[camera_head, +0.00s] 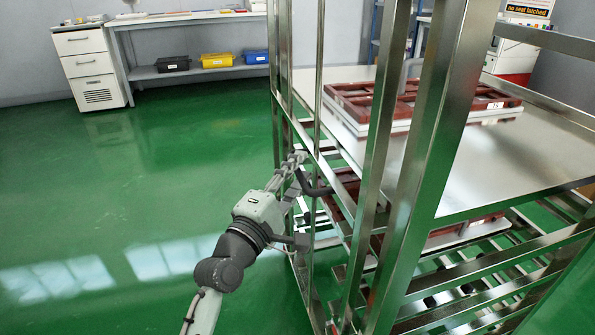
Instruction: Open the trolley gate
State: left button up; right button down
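The steel trolley (440,120) stands at the right, a tall frame of upright posts and rails. Its near left side has thin upright bars (319,70), which look like the gate. A dark bar-like handle (318,190) sits on that side at mid height. My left arm reaches up from the bottom, and my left gripper (298,172) is at the handle, beside the bars. Its fingers overlap the handle and rails, so I cannot tell whether they grip it. My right gripper is out of view.
Red-brown trays (365,97) rest on a shiny steel surface (475,165) behind the trolley posts; another lies lower. A bench with black, yellow (217,60) and blue bins and a white drawer cabinet (88,67) stand at the back left. The green floor at left is clear.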

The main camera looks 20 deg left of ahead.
pick_arm(q)
jog(key=shift+c, duration=0.6)
grip_shut()
